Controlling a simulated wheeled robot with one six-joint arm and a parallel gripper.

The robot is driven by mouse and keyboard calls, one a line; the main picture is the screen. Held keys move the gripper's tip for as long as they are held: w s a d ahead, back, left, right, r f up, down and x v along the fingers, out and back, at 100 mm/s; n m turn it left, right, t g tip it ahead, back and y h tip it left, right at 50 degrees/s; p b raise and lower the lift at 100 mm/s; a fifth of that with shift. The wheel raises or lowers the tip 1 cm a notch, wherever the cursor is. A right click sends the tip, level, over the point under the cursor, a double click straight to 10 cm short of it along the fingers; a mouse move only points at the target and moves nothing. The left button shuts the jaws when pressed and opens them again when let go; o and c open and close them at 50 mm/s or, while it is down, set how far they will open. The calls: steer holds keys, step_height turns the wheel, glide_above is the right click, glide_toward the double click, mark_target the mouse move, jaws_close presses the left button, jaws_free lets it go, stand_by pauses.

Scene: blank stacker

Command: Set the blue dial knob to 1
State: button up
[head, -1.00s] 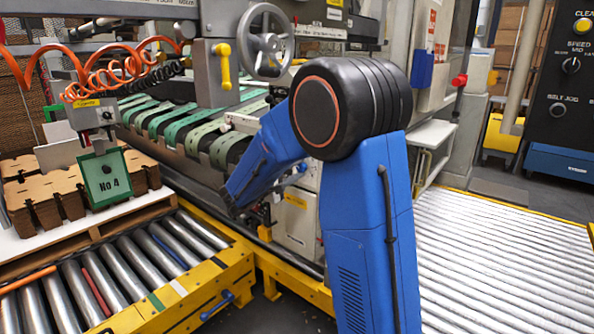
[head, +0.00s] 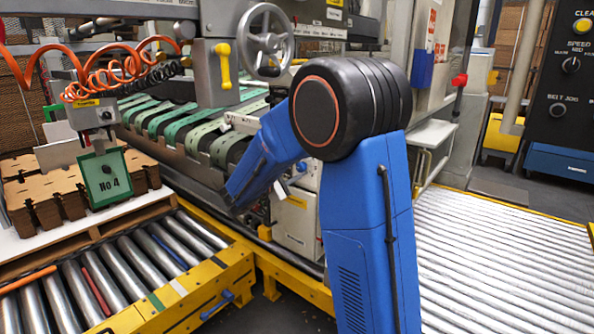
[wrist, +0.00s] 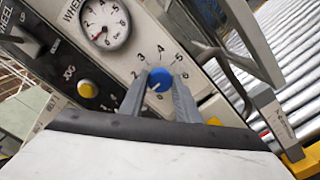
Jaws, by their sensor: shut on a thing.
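The blue dial knob (wrist: 160,79) is on a pale control panel in the wrist view. Printed numbers 2 to 6 arc around its left, top and right; no 1 can be made out. A white mark on the knob's face seems to point to the lower left, towards my left finger. My gripper (wrist: 159,84) has a grey finger on each side of the knob and is shut on it. The fingers cover the panel to the lower left and lower right of the knob. In the head view my arm hides the knob and gripper.
A yellow button (wrist: 87,89) and a round gauge (wrist: 104,24) sit left of the knob on the panel. A grey bar (wrist: 250,40) juts out at the upper right. A roller conveyor (head: 500,265) lies to the right in the head view.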

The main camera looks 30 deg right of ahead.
steer(key=shift+f, duration=0.1)
steer(key=o, duration=1)
steer(key=shift+a, duration=0.1)
steer(key=shift+o, duration=0.2)
steer(key=v, duration=1.7)
steer(key=shift+a, duration=0.15)
steer(key=shift+s, duration=0.1)
